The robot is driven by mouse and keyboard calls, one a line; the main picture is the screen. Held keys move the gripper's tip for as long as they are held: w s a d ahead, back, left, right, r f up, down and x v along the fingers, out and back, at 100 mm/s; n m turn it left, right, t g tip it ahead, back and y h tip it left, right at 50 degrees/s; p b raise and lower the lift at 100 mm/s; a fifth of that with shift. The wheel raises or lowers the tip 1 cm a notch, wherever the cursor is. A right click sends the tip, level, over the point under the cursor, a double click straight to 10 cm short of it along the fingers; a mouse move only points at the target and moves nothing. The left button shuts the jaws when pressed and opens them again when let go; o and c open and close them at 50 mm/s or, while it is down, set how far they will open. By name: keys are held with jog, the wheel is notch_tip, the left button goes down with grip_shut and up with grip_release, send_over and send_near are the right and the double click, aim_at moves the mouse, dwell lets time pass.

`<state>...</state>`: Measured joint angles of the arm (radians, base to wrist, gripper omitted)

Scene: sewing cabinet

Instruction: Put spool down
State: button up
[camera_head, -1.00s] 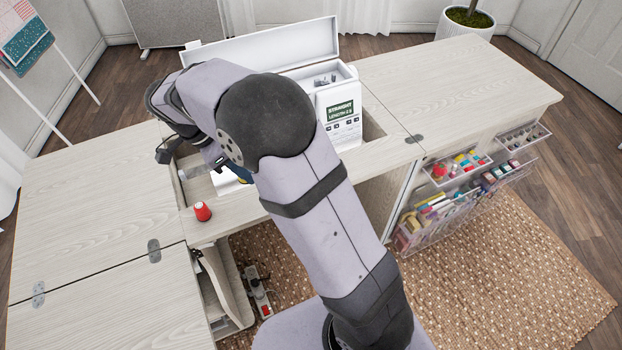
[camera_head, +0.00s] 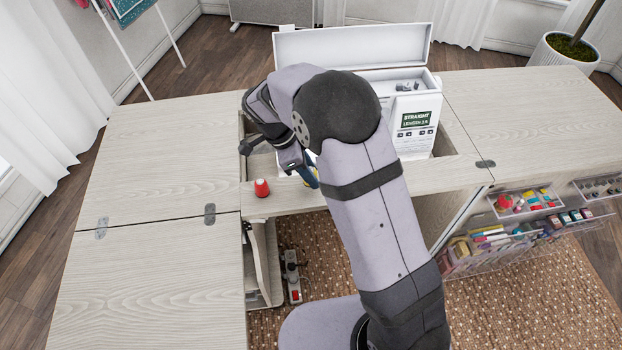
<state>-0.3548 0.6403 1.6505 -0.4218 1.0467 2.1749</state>
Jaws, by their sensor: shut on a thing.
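A red spool (camera_head: 262,188) stands upright on the pale wood cabinet top (camera_head: 165,150), near its front edge and left of my gripper. My gripper (camera_head: 300,170) points down in front of the sewing machine (camera_head: 418,118), close above the cabinet. My arm hides much of the thing and part of the jaws. Whether the thing touches the surface I cannot tell.
The machine's white lid (camera_head: 350,45) stands open behind my arm. Clear bins of sewing supplies (camera_head: 520,235) hang on the cabinet door at right. The left cabinet leaf is bare. A potted plant (camera_head: 565,50) stands at the back right.

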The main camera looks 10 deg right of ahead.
aim_at(311, 190)
jog(key=shift+f, duration=1.75)
jog(key=shift+f, duration=0.1)
jog(key=o, duration=1)
jog(key=shift+r+p, duration=0.25)
jog(key=shift+p, duration=0.1)
jog(key=b+v, duration=0.2)
jog(key=v, duration=1)
jog(key=shift+a+f, duration=0.1)
